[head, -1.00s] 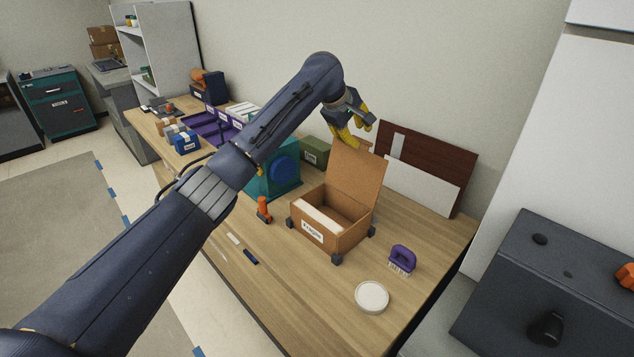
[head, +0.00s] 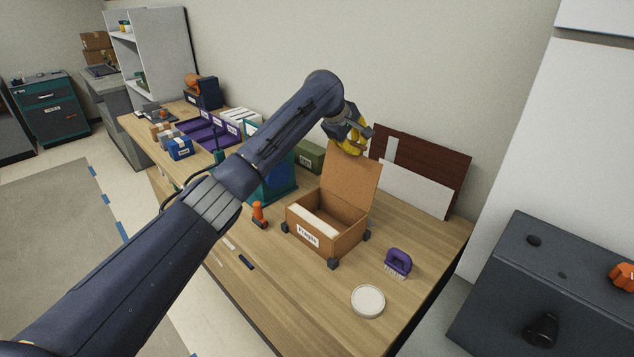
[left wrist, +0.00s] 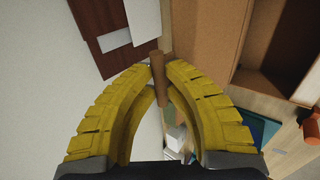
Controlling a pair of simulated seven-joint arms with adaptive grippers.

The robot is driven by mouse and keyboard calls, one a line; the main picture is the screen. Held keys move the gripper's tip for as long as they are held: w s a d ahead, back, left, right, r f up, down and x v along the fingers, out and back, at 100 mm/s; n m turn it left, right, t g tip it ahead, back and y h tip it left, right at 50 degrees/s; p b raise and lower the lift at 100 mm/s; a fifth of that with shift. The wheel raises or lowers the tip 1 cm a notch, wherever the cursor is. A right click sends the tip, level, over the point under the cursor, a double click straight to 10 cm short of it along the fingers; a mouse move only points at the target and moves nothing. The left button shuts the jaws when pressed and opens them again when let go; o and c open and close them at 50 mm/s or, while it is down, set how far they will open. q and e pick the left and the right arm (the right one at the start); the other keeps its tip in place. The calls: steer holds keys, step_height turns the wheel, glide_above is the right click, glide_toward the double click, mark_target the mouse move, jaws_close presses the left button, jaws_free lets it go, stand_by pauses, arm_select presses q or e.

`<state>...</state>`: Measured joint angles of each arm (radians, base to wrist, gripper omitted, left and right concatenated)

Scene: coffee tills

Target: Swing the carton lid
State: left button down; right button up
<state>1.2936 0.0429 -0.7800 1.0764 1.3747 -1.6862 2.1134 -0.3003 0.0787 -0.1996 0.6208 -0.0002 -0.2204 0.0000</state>
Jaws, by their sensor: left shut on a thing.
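The brown cardboard carton (head: 334,238) stands open on the wooden table, with a white "Fragile" label on its front. Its lid (head: 352,180) stands up at the back, leaning slightly backward. My left gripper (head: 352,147), with yellow fingers, is at the lid's upper edge. In the left wrist view, the fingertips (left wrist: 157,68) are shut on a small brown tab (left wrist: 157,66) by the lid (left wrist: 205,35). The tab's join to the lid is not clear. The carton's inside shows at the upper right there. My right gripper is not in view.
Dark corner blocks (head: 333,264) surround the carton's base. A purple brush (head: 398,262), a round white lid (head: 368,301) and an orange-handled tool (head: 259,214) lie nearby. A brown and white panel (head: 420,180) leans on the wall behind. The table's front is mostly clear.

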arm_select(q)
steer(key=shift+s+a+r, duration=0.1)
steer(key=shift+s+a, duration=1.3)
steer(key=shift+s, duration=0.25)
steer(key=shift+s+a+f, duration=0.15)
steer(key=shift+s+a, duration=0.55)
steer(key=shift+s, duration=0.1)
steer(key=shift+s+a+f, duration=0.1)
steer(key=shift+s+a, duration=0.6)
steer(key=shift+s, duration=0.1)
steer(key=shift+s+a+f, duration=0.35)
steer(key=shift+s+a, duration=0.3)
steer(key=shift+s, duration=0.1)
steer(key=shift+s+a+f, duration=0.3)
steer(key=shift+s+a, duration=0.35)
steer(key=shift+s, duration=0.1)
